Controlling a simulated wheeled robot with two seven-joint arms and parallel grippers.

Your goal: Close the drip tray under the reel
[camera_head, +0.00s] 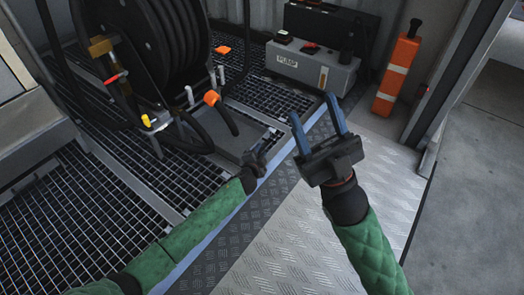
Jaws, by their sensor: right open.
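The hose reel (165,45) stands at the upper left, wound with black hose. A flat dark grey surface (226,143) in the grating below and right of it looks like the drip tray; hose and my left arm cover parts of it, so I cannot tell how far it is pulled out. My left gripper (266,138) is low at the right end of this surface, by the platform edge. It is small and seen from behind, so I cannot tell whether it touches anything. My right gripper (315,112) is open and empty, its blue fingers spread, right of the platform edge.
A grey pump box (312,68) stands on the grating at the back. An orange and white post (397,72) stands at the right by the door frame. An orange-tipped hose nozzle (212,98) hangs near the tray. The tread plate floor (285,250) is clear in front.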

